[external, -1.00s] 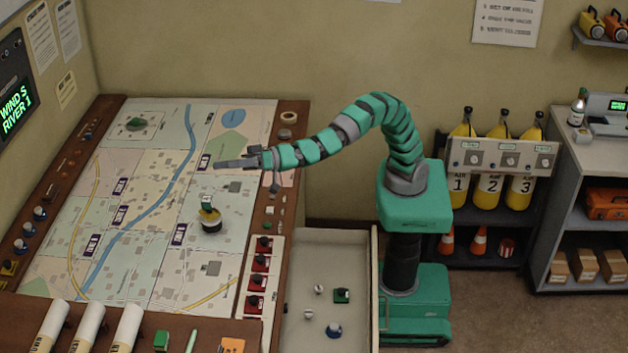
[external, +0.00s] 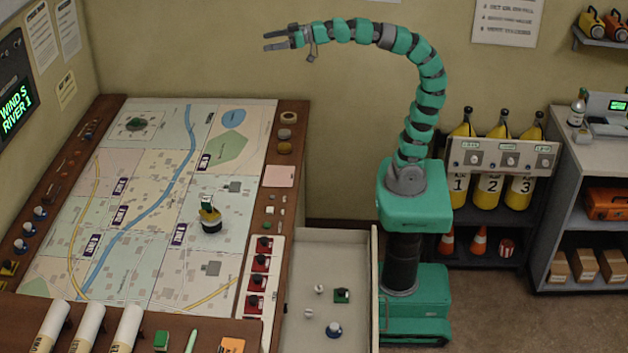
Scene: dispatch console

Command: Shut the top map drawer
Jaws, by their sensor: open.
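The top map drawer (external: 373,262) is pulled out from the right side of the console (external: 297,160). It reaches nearly to my base. My gripper (external: 267,41) is open and empty. It is raised high above the far end of the map table, against the wall, pointing left and well apart from the drawer. The drawer's near end is cut off by the picture edge.
A yellow and black piece (external: 210,217) stands on the map (external: 150,215). Red switch boxes (external: 258,265) line the console edge beside the drawer. Yellow cylinders (external: 494,165) and a shelf (external: 590,220) are at the right.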

